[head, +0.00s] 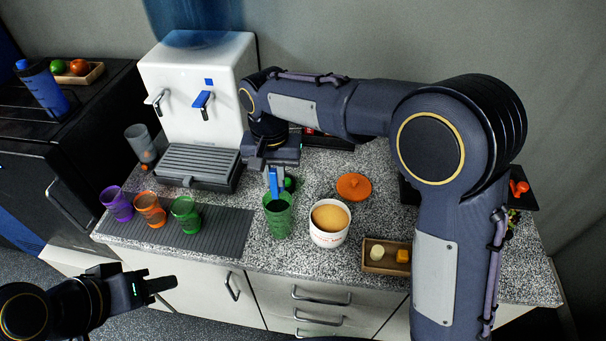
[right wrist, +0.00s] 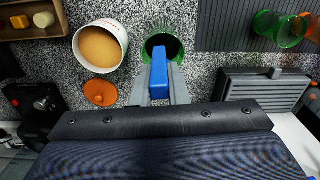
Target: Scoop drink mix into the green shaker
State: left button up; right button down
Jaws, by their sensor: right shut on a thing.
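A green shaker (head: 279,222) stands upright on the speckled counter, left of a white tub of tan drink mix (head: 329,217). In the right wrist view the shaker (right wrist: 163,38) shows its open, dark mouth and the tub (right wrist: 100,46) lies to its left. My right gripper (head: 274,176) is shut on the blue handle of a scoop (right wrist: 159,74), right above the shaker. The scoop's bowl is hidden, seemingly at or inside the shaker's mouth; whether it holds powder I cannot tell. My left gripper (head: 152,289) hangs low in front of the cabinets, away from everything.
Purple (head: 117,203), orange (head: 150,209) and green (head: 186,214) cups stand on a grey ribbed mat (head: 228,240). A white dispenser (head: 190,75) stands behind. An orange lid (head: 354,186) lies behind the tub. A small wooden tray (head: 375,267) sits at the front right.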

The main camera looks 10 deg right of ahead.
jog(key=s+d+f+t+y+b, duration=0.1)
jog(key=d+f+t+y+b, duration=0.2)
jog(key=y+b, duration=1.2)
jog(key=shift+s+d+f+b, duration=0.15)
jog(key=shift+d+f+b, duration=1.65)
jog(key=shift+b, duration=3.45)
jog(key=shift+a+f, duration=0.25)
jog(key=shift+a, duration=0.1)
